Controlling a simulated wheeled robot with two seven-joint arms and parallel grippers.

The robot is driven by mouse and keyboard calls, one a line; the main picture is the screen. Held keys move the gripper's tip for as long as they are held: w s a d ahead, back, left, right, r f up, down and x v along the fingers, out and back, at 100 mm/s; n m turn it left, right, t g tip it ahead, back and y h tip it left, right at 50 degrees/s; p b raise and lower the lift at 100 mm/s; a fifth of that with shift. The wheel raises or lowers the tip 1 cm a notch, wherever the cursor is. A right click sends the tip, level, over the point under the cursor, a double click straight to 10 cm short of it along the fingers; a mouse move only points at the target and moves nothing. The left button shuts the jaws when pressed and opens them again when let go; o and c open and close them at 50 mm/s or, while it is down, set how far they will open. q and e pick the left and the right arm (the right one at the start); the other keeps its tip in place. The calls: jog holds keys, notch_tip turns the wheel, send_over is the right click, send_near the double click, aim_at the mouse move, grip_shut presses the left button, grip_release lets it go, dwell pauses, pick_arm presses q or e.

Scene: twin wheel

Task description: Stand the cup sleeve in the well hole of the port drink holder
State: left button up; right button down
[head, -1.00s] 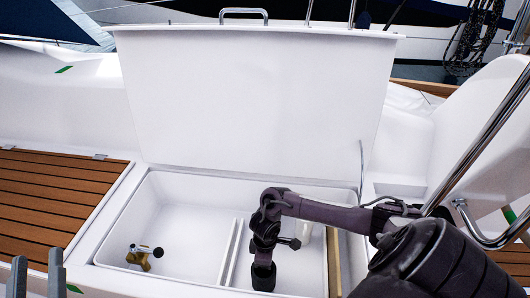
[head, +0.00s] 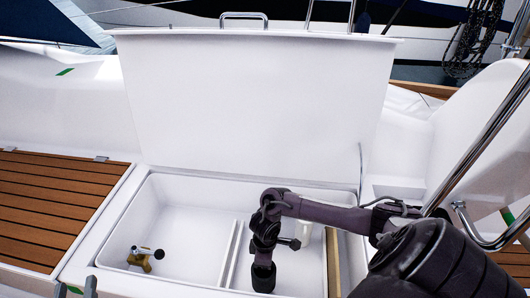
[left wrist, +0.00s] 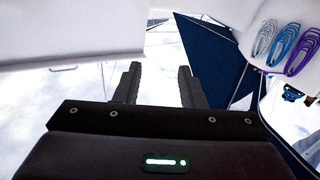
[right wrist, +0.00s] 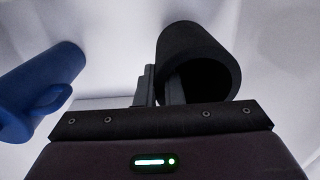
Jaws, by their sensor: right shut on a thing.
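The cup sleeve (right wrist: 195,50), a black hollow tube, shows in the right wrist view with its open end facing the camera. My right gripper (right wrist: 160,82) is shut on its wall, one finger inside the opening and one outside. In the head view my right arm reaches down into the open locker, and its gripper cannot be made out clearly there. My left gripper (head: 76,288) is at the bottom left edge of the head view. In the left wrist view (left wrist: 159,72) its fingers are apart with nothing between them. I cannot make out the drink holder or its well hole.
The white locker (head: 190,215) has a divider (head: 231,253) and a raised lid (head: 255,100) behind it. A brass valve (head: 139,258) sits in its left compartment. A blue cylinder with a loop (right wrist: 40,90) lies left of the sleeve. Teak slats (head: 55,195) are at left.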

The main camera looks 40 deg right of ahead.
pick_arm(q)
jog(key=s+f+g+y+p, duration=0.1)
jog(key=f+g, duration=0.4)
jog(key=f, duration=0.5)
jog(key=shift+s+a+y, duration=0.25)
jog(key=shift+s+y, duration=0.25)
jog(key=shift+s, duration=0.85)
jog(key=shift+f, duration=0.1)
